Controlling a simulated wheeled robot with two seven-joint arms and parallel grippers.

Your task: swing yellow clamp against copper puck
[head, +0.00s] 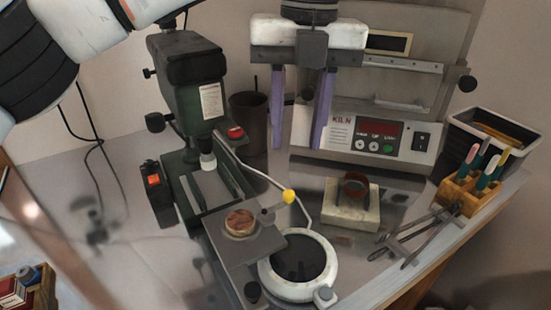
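The copper puck (240,222) is a round brown-copper disc lying on a dark grey plate (262,243) in front of the green press. The only yellow part near it is a small yellow knob (289,196) on a thin, bent pale rod, up and to the right of the puck and apart from it; I take it for the yellow clamp. My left gripper (299,150) hangs at top centre with two purple fingers spread wide and nothing between them. In the picture it is above the yellow knob, not touching it. My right gripper is not in view.
A green press (190,85) stands behind the plate, and a kiln (380,135) is at the back. A white ring (275,282) sits front centre. A pale block (350,212) with a copper-coloured ring, tongs (412,240) and a wooden tool holder (458,198) are on the right.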

